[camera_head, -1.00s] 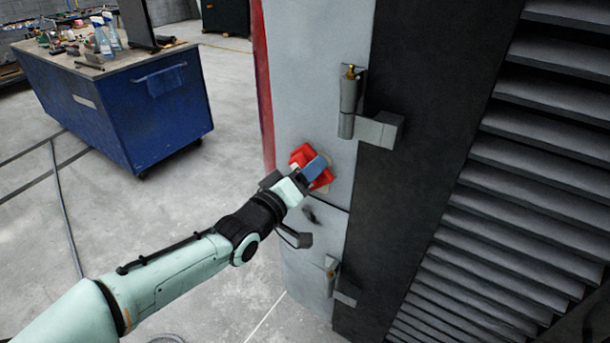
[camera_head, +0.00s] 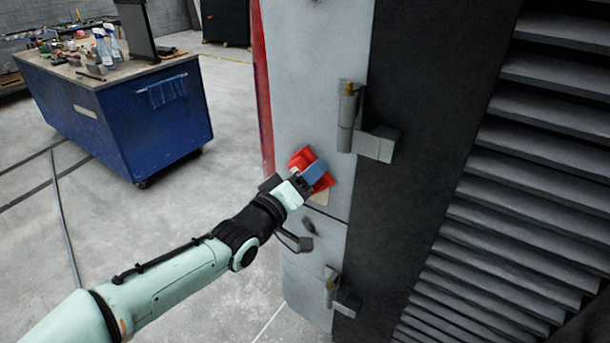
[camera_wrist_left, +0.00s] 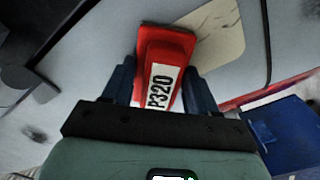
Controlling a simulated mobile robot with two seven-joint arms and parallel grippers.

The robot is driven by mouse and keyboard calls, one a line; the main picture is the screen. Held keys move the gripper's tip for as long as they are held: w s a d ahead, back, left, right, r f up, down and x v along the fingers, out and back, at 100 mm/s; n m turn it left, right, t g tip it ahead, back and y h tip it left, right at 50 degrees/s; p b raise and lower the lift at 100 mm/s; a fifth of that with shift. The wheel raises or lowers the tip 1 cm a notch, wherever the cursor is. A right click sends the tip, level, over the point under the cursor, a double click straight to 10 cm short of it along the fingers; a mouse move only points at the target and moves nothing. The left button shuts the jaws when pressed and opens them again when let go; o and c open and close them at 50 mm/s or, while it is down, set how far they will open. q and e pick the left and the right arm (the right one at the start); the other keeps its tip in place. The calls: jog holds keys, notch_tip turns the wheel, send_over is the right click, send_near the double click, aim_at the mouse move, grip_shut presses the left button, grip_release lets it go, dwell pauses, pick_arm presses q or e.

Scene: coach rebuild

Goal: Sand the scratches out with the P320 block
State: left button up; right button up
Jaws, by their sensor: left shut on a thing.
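My left gripper (camera_head: 306,180) is shut on a red sanding block (camera_head: 301,157), which is held against the light grey panel (camera_head: 318,60). In the left wrist view the block (camera_wrist_left: 166,42) sits between both fingers of the gripper (camera_wrist_left: 160,88), and its white label reads P320. A tan patch (camera_head: 320,198) on the panel shows just below the block; in the wrist view the patch (camera_wrist_left: 217,35) lies beside the block's far end. My right gripper is not in view.
Hinges stick out from the panel's right edge, one above right (camera_head: 350,115) and one below (camera_head: 332,288). A dark louvred surface (camera_head: 520,180) fills the right. A blue workbench (camera_head: 120,115) with bottles stands back left.

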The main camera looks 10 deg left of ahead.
aim_at(313, 200)
pick_arm(q)
jog(key=shift+f+b, duration=3.75)
jog(key=shift+f, duration=1.2)
jog(key=shift+w+a+r, duration=0.1)
jog(key=shift+a+r, duration=0.05)
jog(key=shift+r, duration=0.25)
notch_tip(313, 200, up, 4)
jog(key=p, duration=0.3)
jog(key=shift+f, duration=0.15)
